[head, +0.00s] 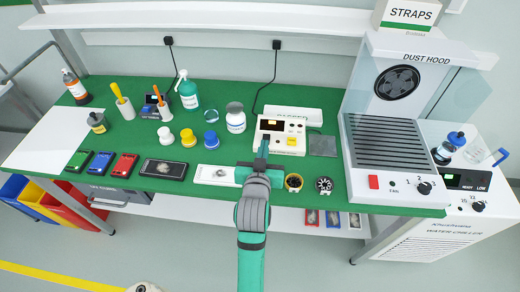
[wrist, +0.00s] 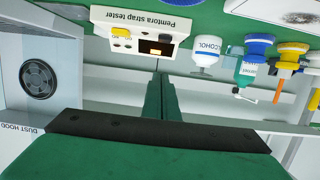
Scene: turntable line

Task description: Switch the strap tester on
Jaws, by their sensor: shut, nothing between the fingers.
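The strap tester (head: 295,130) is a cream box on the green mat, with a dark display and a yellow button (head: 291,141). In the wrist view the strap tester (wrist: 105,18) appears upside down, its name printed on the front. There its yellow button (wrist: 124,31) and dark display with a small orange mark show, with small round controls beside them. My gripper (head: 263,149) is shut and empty at the tester's front left. Its closed fingertips (wrist: 161,76) show just below the tester in the wrist view. I cannot tell whether they touch it.
Bottles, including a white one (head: 236,118), stand left of the tester. The dust hood (head: 387,150) stands to the right. A grey pad (head: 322,145) lies beside the tester.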

